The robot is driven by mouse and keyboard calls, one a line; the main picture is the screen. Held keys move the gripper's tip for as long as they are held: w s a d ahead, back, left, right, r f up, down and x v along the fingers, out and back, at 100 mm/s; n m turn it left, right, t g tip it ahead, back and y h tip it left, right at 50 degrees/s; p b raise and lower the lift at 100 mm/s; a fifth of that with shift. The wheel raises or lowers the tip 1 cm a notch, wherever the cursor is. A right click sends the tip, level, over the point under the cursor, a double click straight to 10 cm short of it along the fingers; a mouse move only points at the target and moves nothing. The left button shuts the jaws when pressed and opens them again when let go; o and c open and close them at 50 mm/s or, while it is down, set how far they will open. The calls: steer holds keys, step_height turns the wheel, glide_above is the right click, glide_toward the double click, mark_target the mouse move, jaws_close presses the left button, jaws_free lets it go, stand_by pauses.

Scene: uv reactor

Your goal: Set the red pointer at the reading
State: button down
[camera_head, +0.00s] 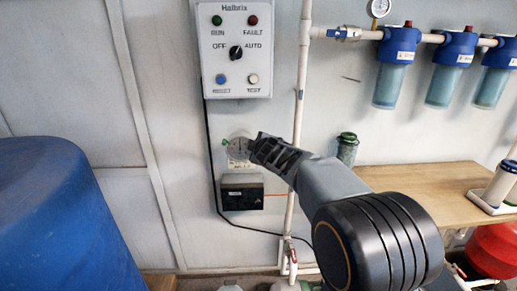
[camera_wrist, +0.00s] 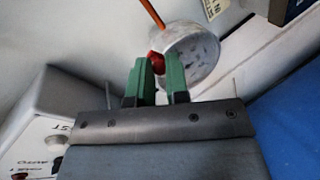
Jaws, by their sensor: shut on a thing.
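The round gauge (camera_head: 238,150) is on the wall below the control panel, partly covered by my gripper in the head view. In the wrist view the gauge (camera_wrist: 192,56) shows as a pale round dial with blurred markings. A red knob (camera_wrist: 157,64) sits at its near edge, between the green fingers of my gripper (camera_wrist: 158,75). The fingers are shut on the red knob. In the head view my gripper (camera_head: 254,148) reaches the gauge from the right. The red pointer and the exact reading cannot be made out.
The control panel (camera_head: 234,48) is above the gauge and a black box (camera_head: 241,192) is just below it. A white pipe (camera_head: 299,120) runs down to the right. A wooden bench (camera_head: 430,190) and a blue tank (camera_head: 60,220) stand at the sides.

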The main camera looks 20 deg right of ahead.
steer(key=shift+r, duration=0.15)
stand_by(0.6)
steer(key=c, duration=1.1)
jaws_free()
steer(key=p+v, duration=0.3)
steer(key=v, duration=1)
steer(key=shift+s+a+r+p, duration=0.15)
steer(key=shift+s+a+p, duration=0.1)
steer(key=shift+s+p, duration=0.15)
